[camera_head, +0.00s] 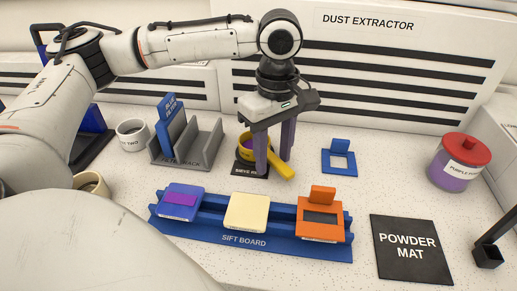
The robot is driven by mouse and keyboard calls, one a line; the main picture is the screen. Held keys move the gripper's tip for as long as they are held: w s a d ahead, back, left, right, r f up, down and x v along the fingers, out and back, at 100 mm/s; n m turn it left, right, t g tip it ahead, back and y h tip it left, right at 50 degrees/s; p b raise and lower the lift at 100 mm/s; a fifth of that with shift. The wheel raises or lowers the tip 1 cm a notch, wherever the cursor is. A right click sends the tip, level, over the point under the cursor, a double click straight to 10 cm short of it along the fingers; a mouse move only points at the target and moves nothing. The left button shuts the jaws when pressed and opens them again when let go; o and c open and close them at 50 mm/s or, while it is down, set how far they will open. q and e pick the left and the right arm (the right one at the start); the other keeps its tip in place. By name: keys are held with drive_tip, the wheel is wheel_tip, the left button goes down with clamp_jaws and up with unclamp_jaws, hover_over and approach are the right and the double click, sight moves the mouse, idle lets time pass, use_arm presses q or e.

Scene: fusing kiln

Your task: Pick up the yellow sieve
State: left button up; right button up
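The yellow sieve (243,152) sits on a small black stand labelled as a sieve rest (250,169), with its handle (283,173) pointing to the lower right. Something purple shows inside its bowl. My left gripper (273,166) points down over the sieve, its two purple fingers apart. One finger passes in front of the bowl and the other is right of it, behind the handle. Whether either finger touches the sieve I cannot tell. The left finger hides part of the bowl. My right gripper is not in view.
A blue sift board (185,231) holds purple, cream and orange-framed pieces in front. A grey rack (205,146) with a blue plate is left. A blue frame (340,170), powder mat (412,262) and red-lidded jar (455,177) lie right. A vented dust extractor (390,50) stands behind.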

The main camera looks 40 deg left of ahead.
use_arm(q)
clamp_jaws()
